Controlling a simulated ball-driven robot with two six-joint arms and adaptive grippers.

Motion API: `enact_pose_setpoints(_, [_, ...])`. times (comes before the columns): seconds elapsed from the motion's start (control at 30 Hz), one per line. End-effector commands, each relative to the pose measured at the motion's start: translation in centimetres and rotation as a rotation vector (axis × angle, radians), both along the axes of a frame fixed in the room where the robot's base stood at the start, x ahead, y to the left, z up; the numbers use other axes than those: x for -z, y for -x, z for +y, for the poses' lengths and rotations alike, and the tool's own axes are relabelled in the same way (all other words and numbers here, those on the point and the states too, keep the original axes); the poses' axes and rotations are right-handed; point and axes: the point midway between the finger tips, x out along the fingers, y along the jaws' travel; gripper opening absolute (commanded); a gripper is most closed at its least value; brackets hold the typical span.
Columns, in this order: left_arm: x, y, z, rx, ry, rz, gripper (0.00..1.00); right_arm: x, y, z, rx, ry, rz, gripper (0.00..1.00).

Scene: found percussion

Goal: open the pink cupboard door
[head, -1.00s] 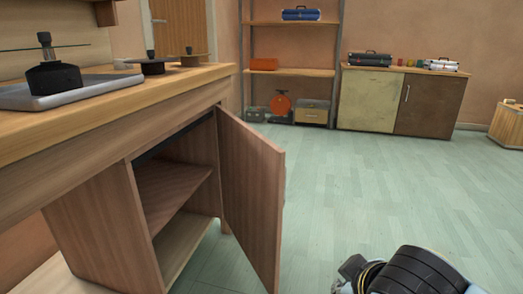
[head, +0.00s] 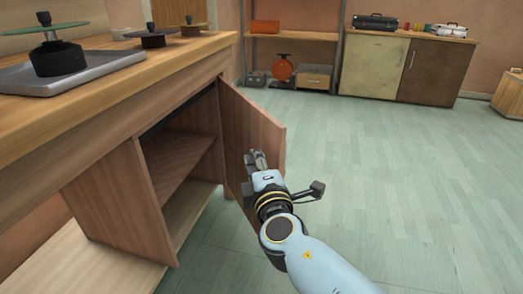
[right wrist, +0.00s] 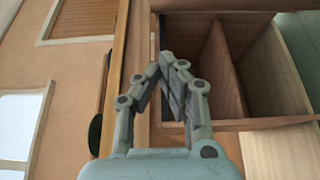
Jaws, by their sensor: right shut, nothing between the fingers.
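The cupboard door (head: 262,128), a pinkish-brown wood panel, stands swung open from the cupboard under the worktop. The cupboard's inside (head: 185,150) shows bare, with one shelf; it also shows behind my fingers in the right wrist view (right wrist: 265,65). My right gripper (head: 256,158) is in front of the door's lower part in the head view and hides some of it. Its fingers are shut and empty, with the tips together in the right wrist view (right wrist: 170,62). I cannot tell whether it touches the door. My left gripper is not in view.
The wooden worktop (head: 130,70) carries a grey tray (head: 110,66) with a dark round-based object (head: 58,58). A cabinet with pale and brown doors (head: 372,65) stands at the back. The green floor (head: 400,170) to the right is clear.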

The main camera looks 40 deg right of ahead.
Motion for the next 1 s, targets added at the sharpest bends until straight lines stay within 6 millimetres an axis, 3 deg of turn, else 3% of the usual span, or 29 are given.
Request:
enact_pose_setpoints(0.4, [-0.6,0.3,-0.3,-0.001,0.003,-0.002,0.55,-0.3,-8.1,-3.4,0.004,0.002,-0.003,0.00])
enact_pose_setpoints(0.63, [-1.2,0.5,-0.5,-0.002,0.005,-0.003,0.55,-0.2,-7.2,-6.5,0.003,0.003,-0.001,0.00])
enact_pose_setpoints(1.0, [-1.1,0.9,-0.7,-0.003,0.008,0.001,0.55,-0.1,-7.1,-7.2,0.003,0.000,-0.001,0.00])
